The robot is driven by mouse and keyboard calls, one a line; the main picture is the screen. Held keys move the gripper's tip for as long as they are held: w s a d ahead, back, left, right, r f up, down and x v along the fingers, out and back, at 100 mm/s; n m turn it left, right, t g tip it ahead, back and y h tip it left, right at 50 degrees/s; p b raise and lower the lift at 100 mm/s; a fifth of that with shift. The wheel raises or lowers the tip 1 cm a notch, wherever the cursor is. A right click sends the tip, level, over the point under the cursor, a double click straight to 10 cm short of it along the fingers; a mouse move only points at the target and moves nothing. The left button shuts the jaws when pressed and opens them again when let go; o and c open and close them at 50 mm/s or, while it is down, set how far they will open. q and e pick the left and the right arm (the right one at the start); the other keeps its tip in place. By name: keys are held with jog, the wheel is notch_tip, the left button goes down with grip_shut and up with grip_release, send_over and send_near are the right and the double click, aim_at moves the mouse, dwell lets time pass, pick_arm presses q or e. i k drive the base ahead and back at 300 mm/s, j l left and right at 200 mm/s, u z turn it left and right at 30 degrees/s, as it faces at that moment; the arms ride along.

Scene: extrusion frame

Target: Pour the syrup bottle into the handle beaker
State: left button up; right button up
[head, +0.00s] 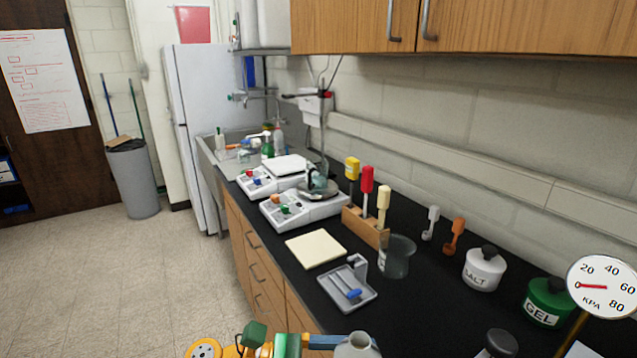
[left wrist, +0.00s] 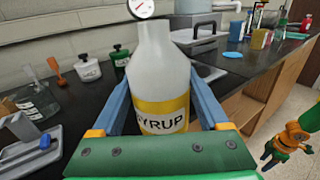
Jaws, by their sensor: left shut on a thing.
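The syrup bottle (left wrist: 163,85) is white with a yellow SYRUP label and stands about upright between the blue fingers of my left gripper (left wrist: 160,112), which is shut on it. In the head view its pale neck and shoulder (head: 357,346) show at the bottom edge; the rest is cut off. The handle beaker (head: 396,258) is grey and see-through and stands on the black counter, beyond the bottle. It also shows in the left wrist view (left wrist: 36,106), at the left. I cannot make out its contents.
A grey tray (head: 366,303) with a blue-handled tool lies in front of the beaker. A wooden rack (head: 366,228) with coloured handles stands behind it. Salt (head: 484,269) and gel (head: 548,302) jars and a pressure gauge (head: 602,286) are at right. A cream board (head: 315,249) lies left.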

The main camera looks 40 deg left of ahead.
aim_at(317, 169)
jog(key=j+z, duration=0.2)
jog(key=j, duration=0.4)
jog(key=k+j+z, duration=0.2)
jog(key=j, duration=0.35)
jog(key=j+z, duration=0.2)
jog(key=j, duration=0.4)
